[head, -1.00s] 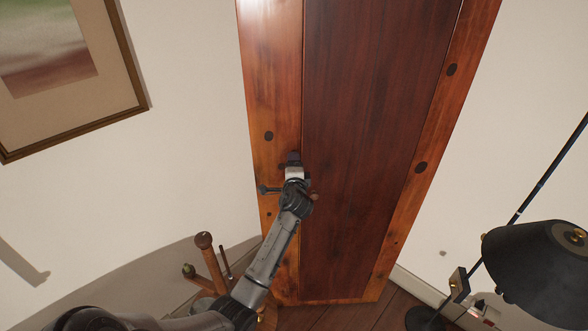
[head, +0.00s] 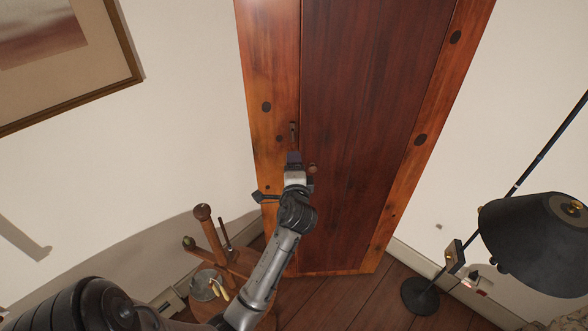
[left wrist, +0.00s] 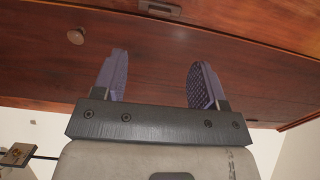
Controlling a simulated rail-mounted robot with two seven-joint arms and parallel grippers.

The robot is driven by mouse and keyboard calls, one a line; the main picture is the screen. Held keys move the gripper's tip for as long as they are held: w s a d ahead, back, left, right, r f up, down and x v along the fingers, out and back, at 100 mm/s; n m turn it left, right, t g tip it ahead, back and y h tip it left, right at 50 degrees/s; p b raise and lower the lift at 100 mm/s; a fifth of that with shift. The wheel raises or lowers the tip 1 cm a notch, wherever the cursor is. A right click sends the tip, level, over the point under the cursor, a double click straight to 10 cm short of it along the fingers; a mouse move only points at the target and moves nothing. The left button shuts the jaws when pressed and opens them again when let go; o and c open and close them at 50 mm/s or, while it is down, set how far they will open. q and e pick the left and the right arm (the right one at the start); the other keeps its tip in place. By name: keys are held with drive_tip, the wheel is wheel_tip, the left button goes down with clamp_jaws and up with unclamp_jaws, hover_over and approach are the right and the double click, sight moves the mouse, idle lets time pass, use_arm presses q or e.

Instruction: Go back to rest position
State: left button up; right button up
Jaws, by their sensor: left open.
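My left gripper (head: 293,158) is in front of the wooden door (head: 370,130) in the head view, just below a small dark latch plate (head: 293,131). In the left wrist view its two purple-grey padded fingers (left wrist: 157,82) stand wide apart with nothing between them. The door, reddish-brown with a lighter orange frame, fills the background there and looks closed. A round wooden knob (head: 312,169) is just right of the gripper and also shows in the left wrist view (left wrist: 76,36). My right gripper is not in view.
A wooden stand (head: 212,237) with posts and a small bowl (head: 204,286) is at lower left, close to my left forearm. A black lamp (head: 537,243) stands at the right. A framed picture (head: 60,50) hangs on the left wall. Floor shows below the door.

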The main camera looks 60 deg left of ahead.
use_arm(q)
drive_tip(key=shift+s+d, duration=0.1)
drive_tip(key=shift+d, duration=0.05)
idle(0.7)
drive_tip(key=s+d+f+n+h, duration=0.2)
drive_tip(key=d+f+n+h, duration=0.15)
drive_tip(key=d+h, duration=0.4)
drive_tip(key=s+d+f+n+h, duration=0.1)
drive_tip(key=d+f+n+h, duration=0.3)
drive_tip(key=d, duration=0.7)
drive_tip(key=s+d+f+m+g+h, duration=0.1)
drive_tip(key=s+d+f+h, duration=0.15)
drive_tip(key=s+d, duration=0.25)
drive_tip(key=s+d+f+m+g+h, duration=0.1)
drive_tip(key=s+d+f+m, duration=0.1)
drive_tip(key=s+d+f, duration=0.3)
drive_tip(key=s+f+g, duration=0.4)
drive_tip(key=s+f, duration=0.2)
drive_tip(key=s, duration=0.7)
wheel_tip(320, 180, up, 19)
drive_tip(key=p, duration=1.9)
drive_tip(key=shift+w+d+m+t+h, duration=0.25)
drive_tip(key=shift+d+m+t+h, duration=0.05)
drive_tip(key=shift+m+h, duration=0.1)
